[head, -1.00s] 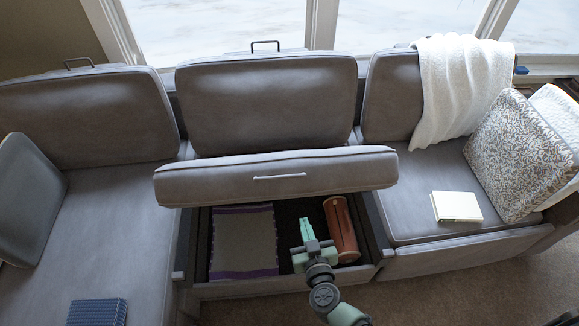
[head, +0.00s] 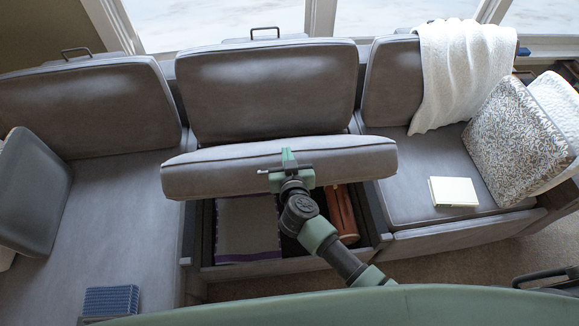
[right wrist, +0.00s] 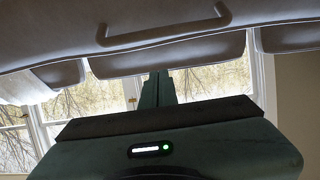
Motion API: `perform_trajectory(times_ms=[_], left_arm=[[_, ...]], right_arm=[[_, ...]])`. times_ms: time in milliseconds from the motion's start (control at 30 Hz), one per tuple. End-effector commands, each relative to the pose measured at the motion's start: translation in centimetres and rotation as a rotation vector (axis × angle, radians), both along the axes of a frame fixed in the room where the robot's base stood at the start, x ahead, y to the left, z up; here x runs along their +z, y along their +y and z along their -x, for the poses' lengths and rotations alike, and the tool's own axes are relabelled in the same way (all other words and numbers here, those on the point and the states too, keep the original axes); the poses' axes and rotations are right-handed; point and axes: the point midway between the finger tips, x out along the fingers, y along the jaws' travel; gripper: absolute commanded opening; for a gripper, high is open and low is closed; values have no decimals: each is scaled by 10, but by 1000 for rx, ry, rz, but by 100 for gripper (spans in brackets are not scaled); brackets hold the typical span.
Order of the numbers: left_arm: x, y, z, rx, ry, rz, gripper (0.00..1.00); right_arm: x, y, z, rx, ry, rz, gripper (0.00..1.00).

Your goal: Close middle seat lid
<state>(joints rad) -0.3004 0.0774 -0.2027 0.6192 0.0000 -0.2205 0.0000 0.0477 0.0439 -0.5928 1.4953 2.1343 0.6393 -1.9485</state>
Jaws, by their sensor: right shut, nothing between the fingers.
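The middle seat lid (head: 215,171) is a grey padded slab, raised and tilted above the open storage box (head: 255,268) in the middle of the sofa. A bar handle (right wrist: 165,33) on its front face shows in the right wrist view; in the head view my gripper mostly hides it. My right gripper (head: 288,155) is in front of the lid's middle, at the handle. Its fingers (right wrist: 158,88) are together and empty, with a visible gap to the handle in the right wrist view. Contact with the lid cannot be told. My left gripper is out of view.
The box holds a grey and purple folded cloth (head: 247,228) and a reddish-brown cylinder (head: 341,212). A white book (head: 454,191) and patterned pillow (head: 515,135) are on the right seat. A blue striped item (head: 110,300) is on the left seat.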

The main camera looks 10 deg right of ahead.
Motion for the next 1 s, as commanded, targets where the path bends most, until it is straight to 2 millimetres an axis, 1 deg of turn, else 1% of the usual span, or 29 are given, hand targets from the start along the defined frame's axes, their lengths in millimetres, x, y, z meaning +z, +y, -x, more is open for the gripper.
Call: perform_trajectory(times_ms=[33,67,200,367,767,867,1000], left_arm=[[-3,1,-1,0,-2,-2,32],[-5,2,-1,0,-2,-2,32],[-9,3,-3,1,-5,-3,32],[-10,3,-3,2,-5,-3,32],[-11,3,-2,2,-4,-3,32],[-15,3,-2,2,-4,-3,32],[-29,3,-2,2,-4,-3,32]], right_arm=[[-9,1,0,1,5,0,0],[-15,1,6,1,6,0,0],[-26,0,17,0,3,0,0],[-32,0,22,1,1,0,0],[-33,0,24,1,-1,0,0],[-37,0,26,0,-4,0,0],[-50,0,33,-1,-17,0,0]])
